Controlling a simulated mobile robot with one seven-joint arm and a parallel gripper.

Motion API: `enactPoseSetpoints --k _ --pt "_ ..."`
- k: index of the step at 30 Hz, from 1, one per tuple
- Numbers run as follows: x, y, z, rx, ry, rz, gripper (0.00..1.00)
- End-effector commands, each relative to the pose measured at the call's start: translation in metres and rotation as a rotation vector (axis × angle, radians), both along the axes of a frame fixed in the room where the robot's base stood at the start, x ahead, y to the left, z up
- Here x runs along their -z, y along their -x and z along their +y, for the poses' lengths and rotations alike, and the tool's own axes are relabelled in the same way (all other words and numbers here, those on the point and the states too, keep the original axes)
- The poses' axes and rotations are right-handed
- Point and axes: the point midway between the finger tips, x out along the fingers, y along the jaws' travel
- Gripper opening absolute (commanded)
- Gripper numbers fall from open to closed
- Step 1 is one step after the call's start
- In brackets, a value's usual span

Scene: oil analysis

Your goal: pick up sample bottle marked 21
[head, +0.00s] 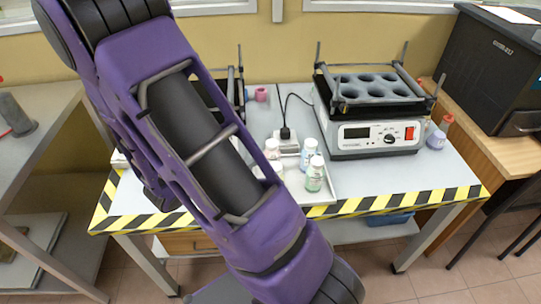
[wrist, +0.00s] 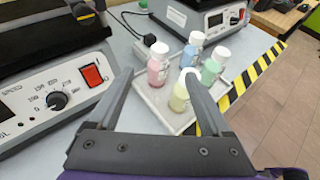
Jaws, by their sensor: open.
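Several small sample bottles with white caps stand upright on a white tray (wrist: 147,102). In the wrist view they are a pink bottle (wrist: 158,65), a blue bottle (wrist: 192,50), a green bottle (wrist: 213,67) and a yellow bottle (wrist: 180,95). My gripper (wrist: 160,82) is open and empty, its two fingers spread on either side of the pink and yellow bottles, nearer to the camera. In the head view the green bottle (head: 314,176) and blue bottle (head: 308,154) show beside my arm, which hides part of the tray. I cannot read the number 21 on any label.
A heating device with a round-holed rack (head: 372,110) stands right of the tray. A second device (wrist: 50,95) is close on the left in the wrist view. A black plug (wrist: 158,47) and cable lie behind the bottles. The table's front edge has yellow-black tape (head: 400,201).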

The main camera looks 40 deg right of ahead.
Motion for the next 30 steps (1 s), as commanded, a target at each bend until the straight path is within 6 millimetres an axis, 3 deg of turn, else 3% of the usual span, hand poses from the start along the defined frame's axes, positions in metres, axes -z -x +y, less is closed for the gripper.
enactPoseSetpoints --k 12,23,30 --pt "0.035 -0.024 -0.078 0.006 -0.001 0.001 0.83" --pt "0.046 -0.034 -0.107 0.005 -0.001 -0.001 0.83" --pt "0.059 -0.044 -0.138 0.005 0.000 -0.001 0.83"
